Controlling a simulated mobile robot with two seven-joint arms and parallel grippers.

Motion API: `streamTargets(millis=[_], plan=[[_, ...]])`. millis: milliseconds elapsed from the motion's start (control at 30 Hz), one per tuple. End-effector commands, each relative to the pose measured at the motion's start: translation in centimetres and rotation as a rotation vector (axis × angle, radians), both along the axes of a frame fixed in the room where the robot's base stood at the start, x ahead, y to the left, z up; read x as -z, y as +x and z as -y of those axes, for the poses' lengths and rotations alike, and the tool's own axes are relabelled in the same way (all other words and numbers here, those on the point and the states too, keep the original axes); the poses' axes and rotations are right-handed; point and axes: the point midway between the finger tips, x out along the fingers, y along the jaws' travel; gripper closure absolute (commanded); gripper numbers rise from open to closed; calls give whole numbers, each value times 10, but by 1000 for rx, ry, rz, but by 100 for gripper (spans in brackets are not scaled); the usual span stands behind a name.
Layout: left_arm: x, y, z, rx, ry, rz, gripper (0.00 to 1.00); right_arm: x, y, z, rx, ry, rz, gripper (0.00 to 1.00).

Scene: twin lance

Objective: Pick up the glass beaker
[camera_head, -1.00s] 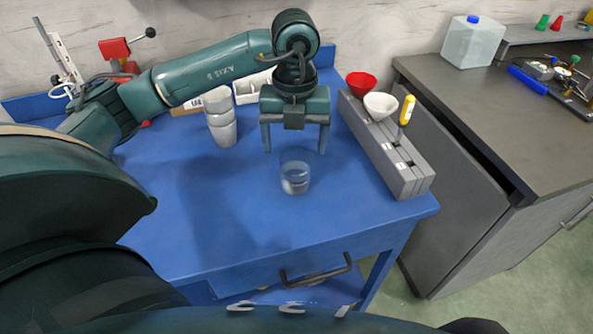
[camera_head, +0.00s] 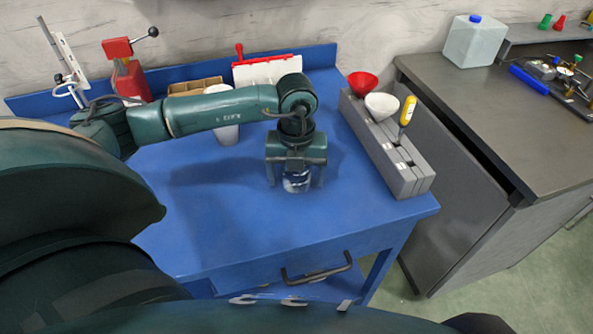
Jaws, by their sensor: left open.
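The glass beaker (camera_head: 296,184) stands on the blue table (camera_head: 215,235), near its right part. It is clear and partly hidden by my gripper. My left gripper (camera_head: 296,184) points down over the beaker, with one finger on its left and one on its right. The jaws are open, and a small gap seems to show beside the glass; I cannot tell if either finger touches it. My right gripper does not show.
A grey rack (camera_head: 395,160) with a red funnel (camera_head: 362,84), a white funnel (camera_head: 381,106) and a yellow-handled tool (camera_head: 407,111) stands close on the right. Pale cups (camera_head: 228,133) are partly behind my arm. The table's front left is clear.

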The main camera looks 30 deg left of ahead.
Motion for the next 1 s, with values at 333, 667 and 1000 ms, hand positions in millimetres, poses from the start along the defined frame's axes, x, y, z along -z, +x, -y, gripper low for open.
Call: streamTargets(millis=[333, 667, 1000], plan=[[-1, 0, 0, 0, 0, 0, 46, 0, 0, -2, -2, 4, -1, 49], [-1, 0, 0, 0, 0, 0, 73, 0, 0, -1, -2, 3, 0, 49], [-3, 1, 0, 0, 0, 1, 73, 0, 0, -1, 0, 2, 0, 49]])
